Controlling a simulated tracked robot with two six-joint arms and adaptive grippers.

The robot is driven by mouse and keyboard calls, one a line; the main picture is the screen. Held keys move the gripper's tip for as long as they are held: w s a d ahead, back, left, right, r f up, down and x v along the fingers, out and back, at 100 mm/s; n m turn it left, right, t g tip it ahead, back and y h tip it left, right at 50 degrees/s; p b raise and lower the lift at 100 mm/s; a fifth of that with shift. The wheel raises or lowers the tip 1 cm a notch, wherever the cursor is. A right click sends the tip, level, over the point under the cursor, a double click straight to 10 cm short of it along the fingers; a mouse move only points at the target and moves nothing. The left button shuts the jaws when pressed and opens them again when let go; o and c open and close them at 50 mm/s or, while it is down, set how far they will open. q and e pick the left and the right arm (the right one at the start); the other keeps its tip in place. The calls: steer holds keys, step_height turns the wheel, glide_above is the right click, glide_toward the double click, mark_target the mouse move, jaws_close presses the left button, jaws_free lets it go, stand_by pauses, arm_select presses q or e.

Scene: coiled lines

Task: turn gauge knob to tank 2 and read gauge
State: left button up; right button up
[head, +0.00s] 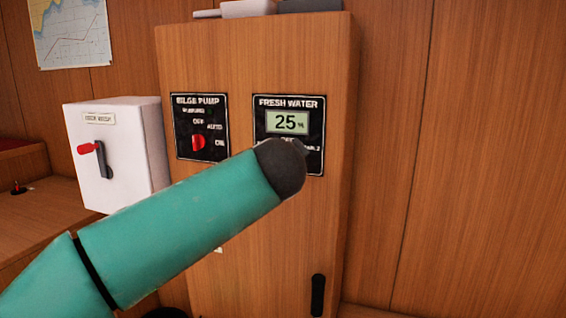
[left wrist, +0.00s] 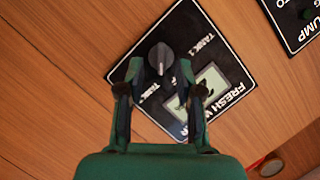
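The black FRESH WATER panel (head: 260,128) is on the wooden cabinet front, and its display (head: 288,122) reads 25 %. My left arm covers the lower panel and the knob in the head view. In the left wrist view the panel appears turned, with the grey knob (left wrist: 160,58) between the TANK 1 and TANK 2 labels. I cannot tell surely which label the knob points at. My left gripper (left wrist: 160,74) is open, its fingers on either side of the knob's near end; contact is not clear. My right gripper is out of view.
A BILGE PUMP panel (head: 184,150) with a red knob (head: 198,143) is left of the gauge. A white switch box (head: 137,150) with a red-tipped lever juts out further left. A dark handle (head: 318,295) is low on the cabinet. The wooden wall at right is clear.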

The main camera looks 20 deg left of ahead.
arm_select(q)
steer(key=v, duration=0.9)
steer(key=shift+s+f, duration=0.1)
steer(key=shift+f, duration=0.1)
